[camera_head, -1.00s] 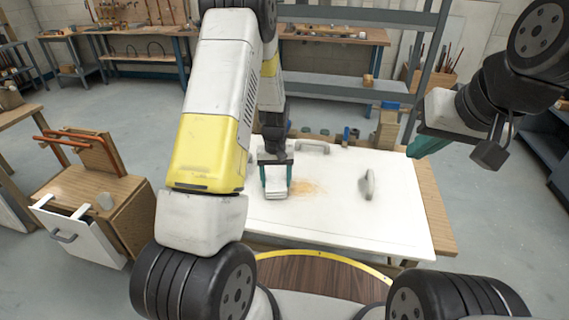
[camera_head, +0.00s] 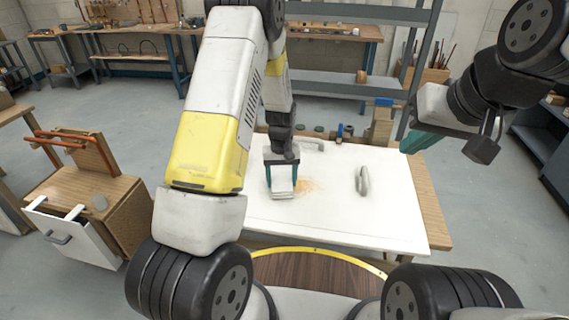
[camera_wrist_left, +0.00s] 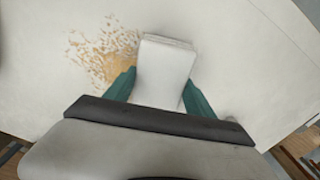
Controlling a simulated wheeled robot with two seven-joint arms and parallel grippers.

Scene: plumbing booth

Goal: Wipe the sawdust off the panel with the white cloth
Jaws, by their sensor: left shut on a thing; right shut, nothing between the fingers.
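The white panel (camera_head: 330,225) lies flat on the workbench in front of me. A patch of tan sawdust (camera_head: 308,186) is on it; in the left wrist view the sawdust (camera_wrist_left: 108,55) is scattered left of the cloth. My left gripper (camera_head: 281,190) is shut on the folded white cloth (camera_wrist_left: 165,68), held low over the panel at the sawdust's left side in the head view. I cannot tell whether the cloth touches the panel. My right gripper (camera_head: 418,141) is shut and empty, raised above the panel's right far side.
Grey handles (camera_head: 363,180) stand on the panel, one right of the sawdust and another near the far edge. Small items and a wooden block (camera_head: 381,128) line the bench's back. A wooden cabinet (camera_head: 95,215) with a drawer stands at the left.

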